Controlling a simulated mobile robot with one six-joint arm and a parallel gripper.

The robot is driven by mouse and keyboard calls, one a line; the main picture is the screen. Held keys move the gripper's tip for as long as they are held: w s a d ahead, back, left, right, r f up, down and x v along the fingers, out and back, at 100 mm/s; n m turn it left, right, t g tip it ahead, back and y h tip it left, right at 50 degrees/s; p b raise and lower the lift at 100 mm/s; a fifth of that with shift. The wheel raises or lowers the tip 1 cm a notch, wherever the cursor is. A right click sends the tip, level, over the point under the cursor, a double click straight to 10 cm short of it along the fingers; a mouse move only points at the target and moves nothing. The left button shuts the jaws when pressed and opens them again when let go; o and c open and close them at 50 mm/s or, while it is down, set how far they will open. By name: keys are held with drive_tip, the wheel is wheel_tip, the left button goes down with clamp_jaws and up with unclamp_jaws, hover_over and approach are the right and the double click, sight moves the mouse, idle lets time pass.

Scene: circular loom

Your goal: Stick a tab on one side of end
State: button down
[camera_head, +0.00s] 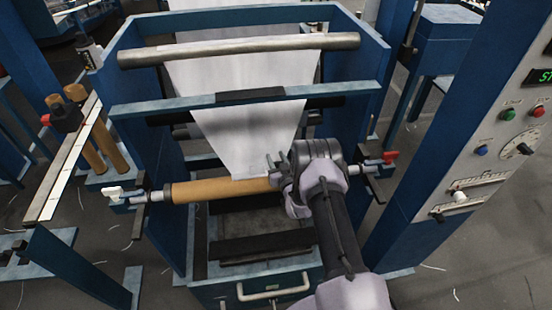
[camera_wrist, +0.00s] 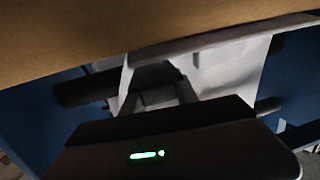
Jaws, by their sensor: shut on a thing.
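The white fabric (camera_head: 245,130) hangs from the upper bars and narrows down to its lower end at a brown cardboard roll (camera_head: 218,190). I cannot tell whether that end touches the roll. My gripper (camera_head: 275,166) is at the lower right of the fabric's end, close to the roll. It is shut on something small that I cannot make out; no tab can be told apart. In the wrist view my gripper (camera_wrist: 158,78) shows from behind, with the roll (camera_wrist: 120,25) across the top and white fabric (camera_wrist: 230,68) beyond.
A blue loom frame (camera_head: 158,150) encloses the roll on both sides. Holders with a white handle (camera_head: 113,192) and a red handle (camera_head: 389,157) stand at the roll's ends. A control panel (camera_head: 500,140) rises at right. Spare brown rolls (camera_head: 105,145) stand at left.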

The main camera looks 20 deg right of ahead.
drive_tip(key=shift+f+b, duration=0.45)
idle(0.4)
drive_tip(key=c, duration=0.9)
unclamp_jaws()
drive_tip(key=shift+o, duration=0.2)
drive_tip(key=s+a+r+p, duration=0.1)
drive_tip(key=s+p, duration=0.5)
drive_tip(key=s, duration=1.1)
drive_tip(key=shift+s+a+r, duration=0.15)
drive_tip(key=shift+a+r, duration=0.05)
drive_tip(key=shift+r, duration=0.3)
